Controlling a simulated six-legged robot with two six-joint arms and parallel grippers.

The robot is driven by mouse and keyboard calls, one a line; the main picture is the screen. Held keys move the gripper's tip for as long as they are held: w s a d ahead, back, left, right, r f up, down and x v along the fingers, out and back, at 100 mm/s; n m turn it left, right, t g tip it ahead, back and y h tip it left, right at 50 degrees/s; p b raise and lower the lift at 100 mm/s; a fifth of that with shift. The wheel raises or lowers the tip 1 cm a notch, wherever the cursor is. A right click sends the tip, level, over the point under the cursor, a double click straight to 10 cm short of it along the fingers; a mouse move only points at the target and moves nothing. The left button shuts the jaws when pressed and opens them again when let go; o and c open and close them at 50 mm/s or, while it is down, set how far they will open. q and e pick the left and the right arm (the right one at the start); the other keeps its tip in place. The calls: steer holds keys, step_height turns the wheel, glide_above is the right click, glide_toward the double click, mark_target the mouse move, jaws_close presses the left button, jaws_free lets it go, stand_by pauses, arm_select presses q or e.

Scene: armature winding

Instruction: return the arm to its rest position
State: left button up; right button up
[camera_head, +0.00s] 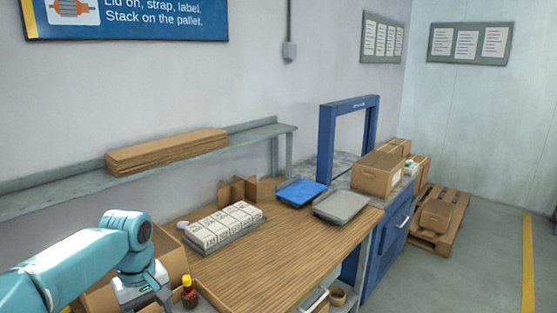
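My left arm comes in from the lower left, teal, with its wrist bent downward. My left gripper (152,295) points down in front of an open cardboard box (172,258) at the near left end of the wooden bench. Its fingertips are cut off by the bottom edge or hidden, so I cannot tell whether it is open or shut, or whether it holds anything. My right gripper is not in view.
A small bottle with a yellow-and-red top (188,292) stands close beside my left gripper. The wooden bench (275,265) bears a tray of white boxes (222,226), a blue tray (301,192) and a grey tray (341,205). Its front middle is clear.

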arm_select(q)
steer(key=s+d+f+m+h, duration=0.1)
steer(key=s+d+f, duration=0.15)
steer(key=f, duration=0.55)
steer(key=s+d+f+m+h, duration=0.15)
steer(key=d+f, duration=0.25)
steer(key=f, duration=0.4)
steer(key=s+d+f+m+h, duration=0.1)
steer(key=s+d+f+m, duration=0.15)
steer(key=f, duration=0.55)
steer(key=s+d+f, duration=0.2)
steer(key=s+f, duration=0.3)
steer(key=s, duration=0.3)
steer(key=s+d+f+m, duration=0.1)
steer(key=s+d+f, duration=0.2)
steer(key=s, duration=0.6)
step_height(320, 180, down, 2)
steer(key=shift+s+d+f, duration=0.1)
steer(key=shift+s+d, duration=0.05)
steer(key=shift+s, duration=0.15)
